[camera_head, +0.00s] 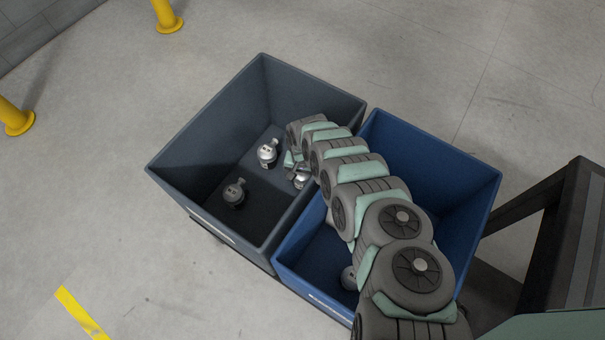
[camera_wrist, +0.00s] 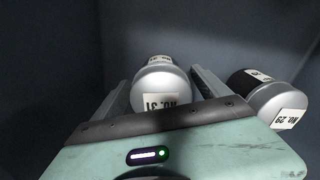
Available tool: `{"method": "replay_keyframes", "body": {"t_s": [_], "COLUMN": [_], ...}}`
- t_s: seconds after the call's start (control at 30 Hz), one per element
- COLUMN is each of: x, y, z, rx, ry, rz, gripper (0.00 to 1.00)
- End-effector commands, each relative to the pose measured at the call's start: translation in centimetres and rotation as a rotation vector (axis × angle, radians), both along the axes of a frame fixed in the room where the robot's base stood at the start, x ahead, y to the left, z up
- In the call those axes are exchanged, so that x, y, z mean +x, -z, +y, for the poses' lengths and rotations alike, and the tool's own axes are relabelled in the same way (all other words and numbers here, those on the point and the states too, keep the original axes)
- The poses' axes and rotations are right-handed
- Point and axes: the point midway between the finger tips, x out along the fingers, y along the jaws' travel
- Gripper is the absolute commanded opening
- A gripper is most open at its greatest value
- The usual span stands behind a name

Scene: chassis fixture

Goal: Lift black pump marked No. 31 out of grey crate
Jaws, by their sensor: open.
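In the wrist view, the pump marked No. 31 (camera_wrist: 160,98) has a silver end with a white label and a black body behind. It lies between the two fingers of my gripper (camera_wrist: 161,80), which are open, one on each side with gaps visible. In the head view, my gripper (camera_head: 297,168) is down inside the grey crate (camera_head: 205,118), near its right wall. A pump (camera_head: 302,181) shows partly beside the fingers there; its label is unreadable in that view.
A pump marked No. 29 (camera_wrist: 265,98) lies just right of the right finger. In the head view, two other pumps (camera_head: 268,153) (camera_head: 234,192) stand in the grey crate. My arm reaches over the adjoining blue crate (camera_head: 440,150), which holds a pump (camera_head: 349,278).

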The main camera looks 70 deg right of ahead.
Motion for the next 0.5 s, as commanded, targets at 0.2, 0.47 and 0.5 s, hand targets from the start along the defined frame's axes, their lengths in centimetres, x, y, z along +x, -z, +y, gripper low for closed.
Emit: {"method": "replay_keyframes", "body": {"t_s": [0.2,0.47,0.5], "x": [0.03,0.04,0.03], "y": [-0.02,-0.01,-0.01], "z": [-0.04,-0.01,-0.01], "rx": [-0.001,-0.001,-0.001], "ry": [0.000,-0.001,-0.001], "rz": [0.000,0.000,0.000], "gripper": [0.86,0.65,0.61]}}
